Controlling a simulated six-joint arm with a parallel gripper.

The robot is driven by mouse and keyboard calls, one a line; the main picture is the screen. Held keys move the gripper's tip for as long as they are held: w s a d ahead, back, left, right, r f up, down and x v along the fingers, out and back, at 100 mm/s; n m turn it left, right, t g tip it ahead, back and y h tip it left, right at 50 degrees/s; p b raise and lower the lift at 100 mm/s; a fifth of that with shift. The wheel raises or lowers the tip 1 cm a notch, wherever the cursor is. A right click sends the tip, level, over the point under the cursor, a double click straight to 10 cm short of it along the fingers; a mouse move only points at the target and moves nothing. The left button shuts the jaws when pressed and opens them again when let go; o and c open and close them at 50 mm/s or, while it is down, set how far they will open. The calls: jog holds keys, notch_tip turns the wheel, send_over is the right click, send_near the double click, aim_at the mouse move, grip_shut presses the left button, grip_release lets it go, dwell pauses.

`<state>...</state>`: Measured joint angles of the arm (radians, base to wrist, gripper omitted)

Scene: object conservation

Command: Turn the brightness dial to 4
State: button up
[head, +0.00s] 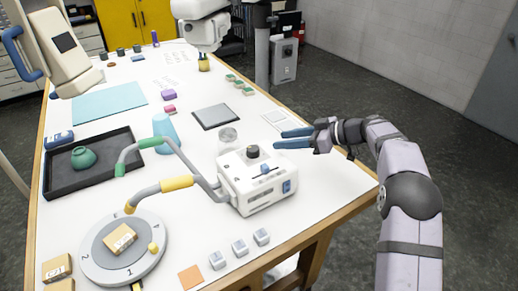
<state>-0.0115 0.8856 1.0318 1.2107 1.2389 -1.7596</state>
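A white box-shaped device (258,198) stands on the table, centre right. On its top are a dark round knob (252,151) and a small blue control (265,169); a blue switch (287,187) is on its side. The dark knob looks like the brightness dial, but its markings and setting are too small to read. My gripper (278,139) comes in from the right, its two blue fingers pointing left. They are apart with nothing visible between them. In the picture the fingertips are just right of the dark knob; whether they touch it is unclear.
A grey turntable (98,262) carrying a small box (119,238) lies front left. A dark tray (108,176) holds a green pot (83,157). Several white blocks (240,247) are in front.

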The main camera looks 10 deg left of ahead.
aim_at(258, 149)
jog(key=s+n, duration=0.1)
jog(key=s+g, duration=0.1)
jog(key=s+a+r+n+g, duration=0.1)
jog(key=s, duration=0.1)
jog(key=shift+n+y, duration=0.3)
jog(key=shift+s+n+g, duration=0.2)
jog(key=shift+n+g, duration=0.1)
jog(key=p+x, duration=0.3)
jog(key=x, duration=0.2)
jog(key=shift+a+r, duration=0.1)
jog(key=shift+a, duration=0.2)
jog(key=shift+p+x, duration=0.45)
jog(key=shift+x, duration=0.45)
jog(key=shift+w+d, duration=0.1)
jog(key=c, duration=0.8)
